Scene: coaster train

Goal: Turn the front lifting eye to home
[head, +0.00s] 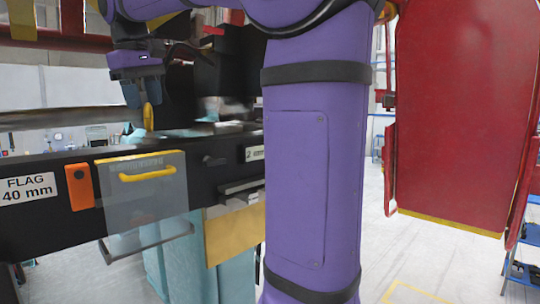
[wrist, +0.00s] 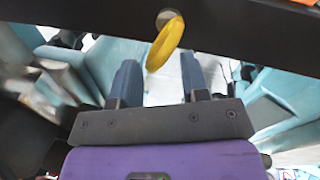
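The yellow lifting eye (head: 149,117) stands on the top of the black beam (head: 225,158) in the head view, seen nearly edge-on. In the wrist view the eye (wrist: 165,43) juts from the dark beam edge, tilted, with its free end in the gap between my fingertips. My gripper (head: 141,97) points down at the eye from above in the head view. Its two blue fingers (wrist: 160,62) are apart, one on each side of the eye's end, with visible space on both sides. I cannot tell whether either finger touches it.
The beam front carries a "FLAG 40 mm" label (head: 28,188), an orange block (head: 79,187) and a clear panel with a yellow handle (head: 146,174). A red seat-like panel (head: 440,110) stands at the right. My purple column hides the middle.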

